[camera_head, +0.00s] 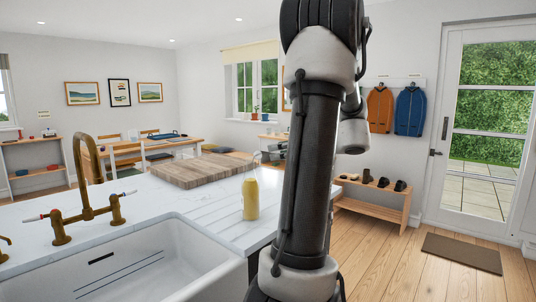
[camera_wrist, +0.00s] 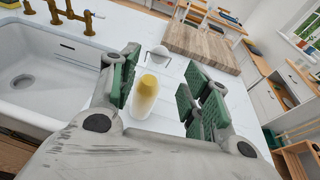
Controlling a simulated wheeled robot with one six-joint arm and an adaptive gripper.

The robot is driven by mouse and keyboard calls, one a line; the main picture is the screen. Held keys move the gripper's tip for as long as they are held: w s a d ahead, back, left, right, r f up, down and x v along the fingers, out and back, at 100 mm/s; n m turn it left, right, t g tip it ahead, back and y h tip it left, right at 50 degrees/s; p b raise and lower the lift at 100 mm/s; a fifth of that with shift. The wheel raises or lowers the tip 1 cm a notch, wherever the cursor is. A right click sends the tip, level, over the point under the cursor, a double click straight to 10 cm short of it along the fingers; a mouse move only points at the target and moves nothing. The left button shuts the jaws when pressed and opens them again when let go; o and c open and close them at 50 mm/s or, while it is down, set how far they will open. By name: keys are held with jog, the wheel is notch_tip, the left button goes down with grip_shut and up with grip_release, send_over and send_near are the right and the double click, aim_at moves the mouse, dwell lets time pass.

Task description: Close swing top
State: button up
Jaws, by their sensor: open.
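A clear swing-top bottle (camera_head: 250,198) with yellow contents stands upright on the white counter, right of the sink. Its neck is clear, with a thin wire near the top, too small to read in the head view. In the wrist view the bottle (camera_wrist: 147,92) is seen from above, between the fingers of my gripper (camera_wrist: 163,88). A whitish rounded piece with thin wire (camera_wrist: 158,52), which looks like the stopper, shows just beyond the bottle's top. My gripper is open, with green pads on both sides of the bottle, not visibly touching it. The gripper is outside the head view.
A white sink (camera_head: 130,262) with a brass tap (camera_head: 88,185) lies left of the bottle. A wooden board (camera_head: 195,169) lies behind it on the counter (camera_head: 140,205). A low shoe bench (camera_head: 372,198) and a doormat (camera_head: 460,252) stand beyond, with open wooden floor between.

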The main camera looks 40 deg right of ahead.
aim_at(260, 154)
jog(key=shift+v, duration=1.15)
jog(key=w+f+t, duration=0.1)
jog(key=w, duration=0.2)
jog(key=w+a+f+t, duration=0.1)
jog(key=w, duration=0.2)
jog(key=w+f+t, duration=0.1)
jog(key=w, duration=0.3)
jog(key=shift+a+f, duration=0.1)
jog(key=shift+a, duration=0.3)
jog(key=shift+y, duration=0.3)
jog(key=c, duration=1)
